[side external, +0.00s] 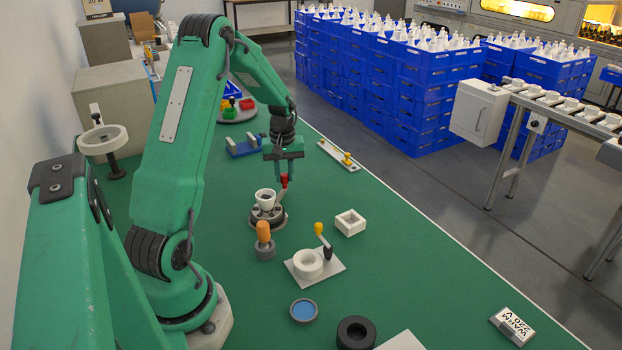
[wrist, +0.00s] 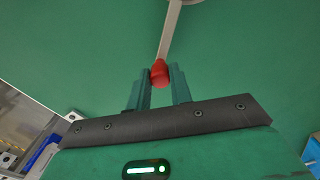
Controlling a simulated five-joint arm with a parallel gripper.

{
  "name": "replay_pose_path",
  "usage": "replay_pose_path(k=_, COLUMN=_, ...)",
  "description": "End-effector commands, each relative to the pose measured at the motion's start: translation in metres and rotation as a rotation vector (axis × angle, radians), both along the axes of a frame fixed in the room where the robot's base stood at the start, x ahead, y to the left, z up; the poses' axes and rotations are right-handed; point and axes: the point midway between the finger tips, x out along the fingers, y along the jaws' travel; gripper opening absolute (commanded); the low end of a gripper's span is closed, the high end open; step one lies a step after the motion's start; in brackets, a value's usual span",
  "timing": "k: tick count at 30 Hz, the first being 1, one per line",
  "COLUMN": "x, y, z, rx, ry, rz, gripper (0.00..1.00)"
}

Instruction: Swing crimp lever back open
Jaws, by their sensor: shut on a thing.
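The crimp lever shows in the wrist view as a light grey bar (wrist: 170,32) with a red knob (wrist: 160,74) at its near end. In the side view the red knob (side external: 284,180) is beside the dark round crimp base (side external: 266,219), which holds a white cup-shaped part (side external: 265,197). My gripper (side external: 284,172) is over the knob. In the wrist view my gripper (wrist: 161,75) has its two green fingers shut on the red knob, one on each side. Most of the lever bar is hidden in the side view, and its pivot is not clear.
A white plate with a ring (side external: 313,270) and a white square box (side external: 350,222) lie nearby. A blue fixture (side external: 244,148) is behind.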

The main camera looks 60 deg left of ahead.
Motion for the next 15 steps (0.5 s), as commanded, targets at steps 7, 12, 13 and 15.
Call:
replay_pose_path(k=7, x=-0.012, y=0.012, z=0.001, rx=0.0, ry=0.0, rz=0.127, gripper=0.0)
replay_pose_path(k=12, x=-0.026, y=0.022, z=0.001, rx=0.001, ry=0.001, rz=0.262, gripper=0.0)
replay_pose_path(k=13, x=-0.028, y=0.024, z=0.001, rx=0.001, ry=0.001, rz=0.288, gripper=0.0)
replay_pose_path(k=15, x=-0.035, y=0.028, z=0.001, rx=0.001, ry=0.001, rz=0.353, gripper=0.0)
